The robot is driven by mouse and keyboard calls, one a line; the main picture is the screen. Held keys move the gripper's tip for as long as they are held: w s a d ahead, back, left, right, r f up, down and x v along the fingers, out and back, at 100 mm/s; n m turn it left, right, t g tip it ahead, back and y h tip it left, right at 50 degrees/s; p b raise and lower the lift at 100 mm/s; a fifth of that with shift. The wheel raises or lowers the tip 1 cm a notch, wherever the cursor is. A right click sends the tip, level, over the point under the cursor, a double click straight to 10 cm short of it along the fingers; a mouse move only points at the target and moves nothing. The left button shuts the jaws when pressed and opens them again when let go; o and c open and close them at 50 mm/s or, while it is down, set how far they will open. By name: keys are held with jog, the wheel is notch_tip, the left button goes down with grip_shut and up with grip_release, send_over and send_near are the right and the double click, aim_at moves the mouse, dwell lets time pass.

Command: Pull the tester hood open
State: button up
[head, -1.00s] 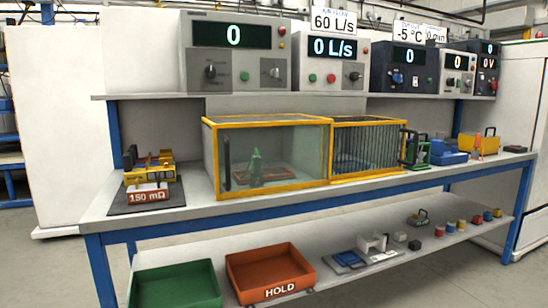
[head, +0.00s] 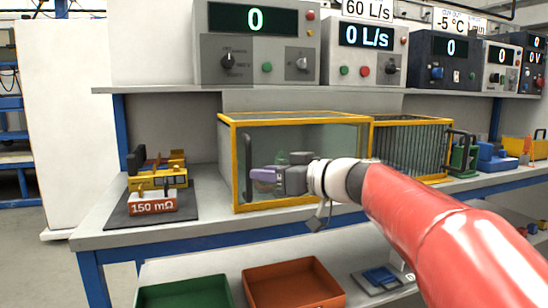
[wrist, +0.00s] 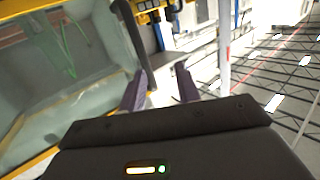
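The tester hood (head: 300,119) is a clear box with a yellow frame on the bench, and it looks closed. Its black upright handle (head: 248,168) is at the left of the front pane. My gripper (head: 253,179) is in front of the pane, its purple fingers pointing left toward the handle. In the wrist view my gripper (wrist: 161,72) is open, with a gap between the fingers. The black handle (wrist: 128,38) appears just beyond the left fingertip, not clearly between the fingers. I cannot tell whether they touch. A green object (wrist: 62,45) shows behind the glass.
A second yellow-framed box with dark bars (head: 410,150) adjoins the hood on the right. A yellow device labelled 150 mΩ (head: 155,185) sits on a dark mat at left. Green (head: 180,295) and orange (head: 290,280) trays are below. Meters line the shelf above.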

aim_at(251, 157)
jog(key=shift+t+y, duration=0.3)
jog(key=shift+t, duration=0.1)
jog(key=w+a, duration=0.1)
jog(key=w, duration=0.1)
jog(key=w+a+r+p, duration=0.1)
jog(key=w+a, duration=0.1)
jog(key=w, duration=0.1)
jog(key=w+a+r+p, duration=0.1)
jog(key=w, duration=0.1)
jog(key=shift+w+a, duration=0.25)
jog(key=shift+a, duration=0.05)
grip_shut()
jog(key=shift+f, duration=0.1)
